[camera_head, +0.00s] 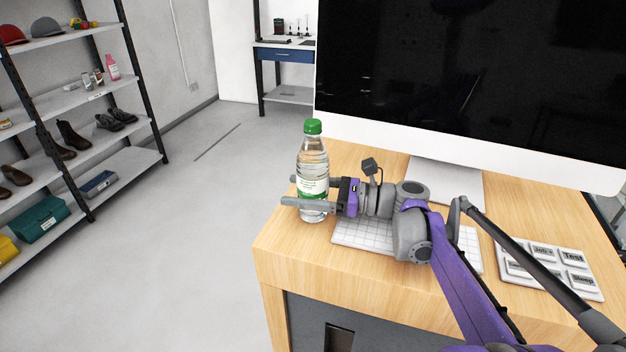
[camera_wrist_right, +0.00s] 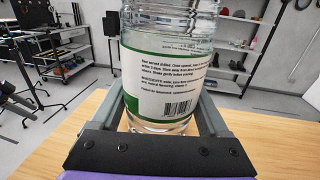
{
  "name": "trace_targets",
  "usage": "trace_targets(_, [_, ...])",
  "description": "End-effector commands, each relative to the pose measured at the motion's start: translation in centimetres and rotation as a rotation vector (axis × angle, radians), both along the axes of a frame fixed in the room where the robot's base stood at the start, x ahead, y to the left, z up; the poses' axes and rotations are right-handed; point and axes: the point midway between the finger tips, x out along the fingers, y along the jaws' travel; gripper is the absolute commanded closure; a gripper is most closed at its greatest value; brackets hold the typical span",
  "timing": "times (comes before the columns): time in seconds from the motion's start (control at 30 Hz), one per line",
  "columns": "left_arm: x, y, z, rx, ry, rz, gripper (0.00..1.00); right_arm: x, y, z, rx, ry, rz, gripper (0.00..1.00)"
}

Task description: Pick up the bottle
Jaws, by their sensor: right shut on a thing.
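A clear plastic bottle (camera_head: 313,158) with a green cap and a white and green label stands upright near the left end of the wooden desk (camera_head: 285,241). My right gripper (camera_head: 303,192) reaches in from the right, low over the desk, and is shut on the bottle at its lower half. In the right wrist view the bottle (camera_wrist_right: 168,75) fills the middle, with a finger along each side of its label. I cannot tell whether its base touches the desk. My left gripper is not in view.
A large monitor (camera_head: 470,163) stands behind my right arm. A white keyboard (camera_head: 352,234) lies under the arm, and a panel of labelled keys (camera_head: 550,268) lies to the right. The desk's left edge is close to the bottle. Shelves (camera_head: 135,165) stand far left beyond clear floor.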

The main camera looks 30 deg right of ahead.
Motion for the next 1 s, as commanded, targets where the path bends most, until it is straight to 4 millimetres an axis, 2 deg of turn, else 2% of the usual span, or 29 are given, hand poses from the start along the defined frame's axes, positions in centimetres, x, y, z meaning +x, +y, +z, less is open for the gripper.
trace_targets(0.03, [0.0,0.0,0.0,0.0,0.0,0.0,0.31,0.0,0.0,0.0,0.0,0.0,0.0,0.7])
trace_targets(0.2, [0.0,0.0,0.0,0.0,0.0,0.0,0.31,0.0,0.0,0.0,0.0,0.0,0.0,1.0])
trace_targets(0.67, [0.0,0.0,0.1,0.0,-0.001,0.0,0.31,0.0,0.0,0.7,0.002,-0.001,0.0,1.0])
trace_targets(0.83, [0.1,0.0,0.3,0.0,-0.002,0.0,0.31,0.0,0.0,2.9,0.002,-0.001,0.0,1.0])
trace_targets(1.0, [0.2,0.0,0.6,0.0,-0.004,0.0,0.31,0.0,0.0,6.4,0.001,-0.002,0.0,1.0])
